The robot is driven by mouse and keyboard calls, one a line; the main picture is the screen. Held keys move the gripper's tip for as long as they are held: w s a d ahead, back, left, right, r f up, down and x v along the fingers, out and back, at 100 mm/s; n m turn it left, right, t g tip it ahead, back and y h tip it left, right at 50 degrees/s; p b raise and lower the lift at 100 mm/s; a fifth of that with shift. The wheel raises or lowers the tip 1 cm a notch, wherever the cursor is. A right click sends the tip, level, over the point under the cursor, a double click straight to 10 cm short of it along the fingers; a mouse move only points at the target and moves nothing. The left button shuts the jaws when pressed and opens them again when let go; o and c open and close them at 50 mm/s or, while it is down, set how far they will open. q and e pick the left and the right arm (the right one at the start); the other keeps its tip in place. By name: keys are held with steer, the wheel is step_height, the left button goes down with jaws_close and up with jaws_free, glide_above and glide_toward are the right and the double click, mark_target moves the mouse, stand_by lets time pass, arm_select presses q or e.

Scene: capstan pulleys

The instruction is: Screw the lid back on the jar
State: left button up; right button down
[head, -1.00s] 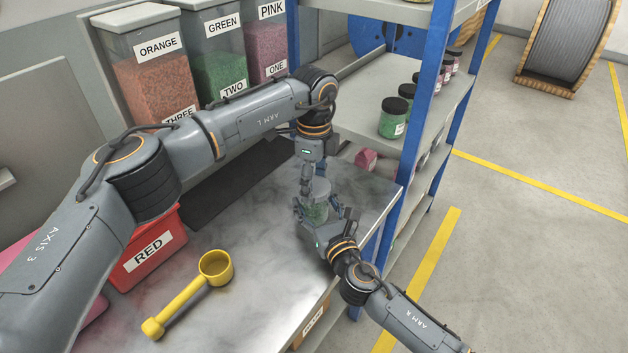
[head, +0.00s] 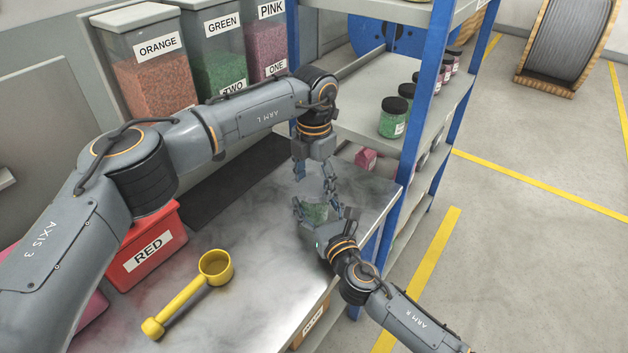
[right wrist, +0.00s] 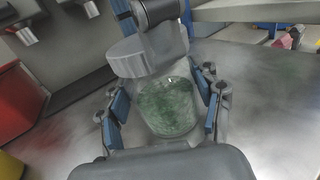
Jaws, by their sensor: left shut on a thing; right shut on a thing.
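The jar, clear with green contents (head: 314,213), is upright over the right end of the metal table. It also shows in the right wrist view (right wrist: 168,106). My right gripper (head: 322,222) is shut on the jar's body from the front right; its blue-padded fingers press both sides in the right wrist view (right wrist: 164,106). My left gripper (head: 316,188) comes down from above, with its fingers at the jar's top, shut on what appears to be the lid.
A yellow scoop (head: 190,292) lies on the metal table (head: 235,318). A red bin (head: 146,262) stands at the left. Blue-post shelves (head: 424,95) with a green jar (head: 394,118) stand close at the right. Labelled containers (head: 219,52) stand behind.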

arm_select(q)
steer(key=m, duration=0.9)
steer(key=shift+m, duration=0.3)
steer(key=m, duration=0.3)
steer(key=shift+f+m, duration=0.1)
steer(key=shift+m, duration=0.3)
steer(key=m, duration=0.5)
steer(key=shift+m, duration=0.4)
steer(key=m, duration=0.5)
steer(key=shift+m, duration=0.4)
steer(key=o, duration=1.4)
steer(key=shift+c, duration=0.2)
step_height(320, 180, up, 12)
